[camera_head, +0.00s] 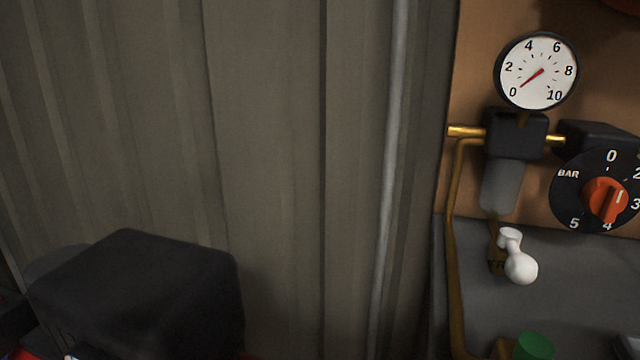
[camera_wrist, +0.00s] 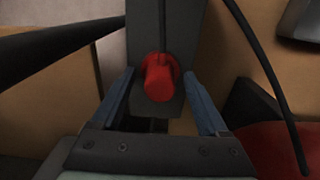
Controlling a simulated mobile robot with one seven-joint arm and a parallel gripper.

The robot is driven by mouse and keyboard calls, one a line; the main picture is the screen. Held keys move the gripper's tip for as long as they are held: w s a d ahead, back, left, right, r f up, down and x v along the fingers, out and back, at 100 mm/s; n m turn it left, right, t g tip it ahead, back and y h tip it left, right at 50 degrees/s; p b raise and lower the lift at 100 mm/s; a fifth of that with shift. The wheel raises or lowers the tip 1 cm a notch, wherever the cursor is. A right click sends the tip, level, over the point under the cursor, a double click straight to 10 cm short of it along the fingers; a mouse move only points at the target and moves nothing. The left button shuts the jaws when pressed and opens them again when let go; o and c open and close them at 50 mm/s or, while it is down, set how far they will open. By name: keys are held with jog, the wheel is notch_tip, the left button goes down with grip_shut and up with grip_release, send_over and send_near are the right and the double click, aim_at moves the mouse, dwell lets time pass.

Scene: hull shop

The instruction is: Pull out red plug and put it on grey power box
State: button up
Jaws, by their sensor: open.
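In the wrist view, the red plug (camera_wrist: 158,80) points toward the camera from a narrow dark grey upright housing (camera_wrist: 178,22). It appears seated in that housing. My gripper (camera_wrist: 159,72) is open, with one blue-grey finger on each side of the plug. Gaps show between the fingers and the plug, and I cannot tell how far the fingertips reach along it. I cannot identify the grey power box for certain in either view. The plug and my gripper do not show in the head view.
In the wrist view, a black cable (camera_wrist: 262,62) curves down the right side, near a dark and red object (camera_wrist: 262,140). The head view shows a pressure gauge (camera_head: 537,71), an orange-knobbed dial (camera_head: 604,200), brass pipes (camera_head: 453,240) and a white-knobbed lever (camera_head: 520,267) beside a corrugated wall (camera_head: 270,150).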

jog(key=shift+c, duration=0.3)
grip_shut()
dwell(0.3)
jog(key=shift+r, duration=0.15)
jog(key=shift+r+p, duration=2.9)
jog(key=shift+p, duration=0.5)
